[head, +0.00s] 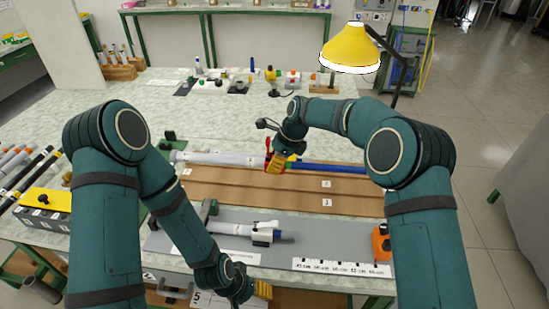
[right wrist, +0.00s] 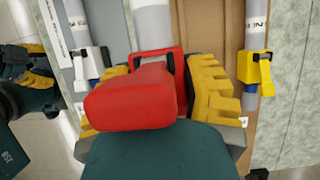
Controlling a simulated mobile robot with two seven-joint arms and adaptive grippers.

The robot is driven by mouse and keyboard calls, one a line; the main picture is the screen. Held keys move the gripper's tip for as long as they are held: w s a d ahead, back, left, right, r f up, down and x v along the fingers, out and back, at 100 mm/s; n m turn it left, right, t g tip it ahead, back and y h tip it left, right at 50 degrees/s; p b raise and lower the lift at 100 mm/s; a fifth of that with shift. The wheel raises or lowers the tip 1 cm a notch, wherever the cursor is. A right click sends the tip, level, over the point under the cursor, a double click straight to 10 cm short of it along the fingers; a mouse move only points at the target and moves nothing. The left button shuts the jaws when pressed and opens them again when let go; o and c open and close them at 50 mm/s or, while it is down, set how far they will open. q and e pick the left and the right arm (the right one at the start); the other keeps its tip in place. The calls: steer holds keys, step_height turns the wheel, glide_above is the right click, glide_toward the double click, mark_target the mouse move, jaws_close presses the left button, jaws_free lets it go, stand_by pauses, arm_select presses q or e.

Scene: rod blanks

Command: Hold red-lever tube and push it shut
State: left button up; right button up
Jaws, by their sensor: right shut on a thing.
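The red-lever tube (head: 222,159) lies along the brown grooved board, its grey-white body running left from my right gripper. My right gripper (head: 277,163) is shut on this tube close to its red lever (head: 268,145). In the right wrist view the red lever (right wrist: 130,95) stands large in front, with yellow fingers on both sides of the red collar. The lever and palm hide the tube beyond the collar. My left gripper (head: 262,289) hangs low by the table's front edge, away from the tube. Its jaw opening does not show clearly.
A tube with a white clamp (head: 264,233) lies on the grey mat in front. A yellow-lever tube (right wrist: 258,68) lies beside the held one. A blue rod (head: 335,169) extends right along the board. An orange block (head: 381,243) and yellow lamp (head: 350,47) stand right.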

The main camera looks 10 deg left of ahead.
steer(key=b, duration=0.4)
glide_above(271, 198)
steer(key=d, duration=0.1)
steer(key=shift+w+f, duration=0.15)
steer(key=shift+f, duration=5.6)
arm_select(q)
step_height(271, 198, down, 4)
steer(key=shift+r, duration=0.1)
arm_select(e)
steer(key=shift+d, duration=0.1)
arm_select(q)
steer(key=shift+f, duration=0.25)
arm_select(e)
steer(key=shift+f, duration=0.9)
arm_select(q)
steer(key=shift+s+a+f, duration=0.1)
steer(key=shift+s, duration=0.1)
arm_select(e)
steer(key=shift+d, duration=0.2)
steer(key=shift+a, duration=0.25)
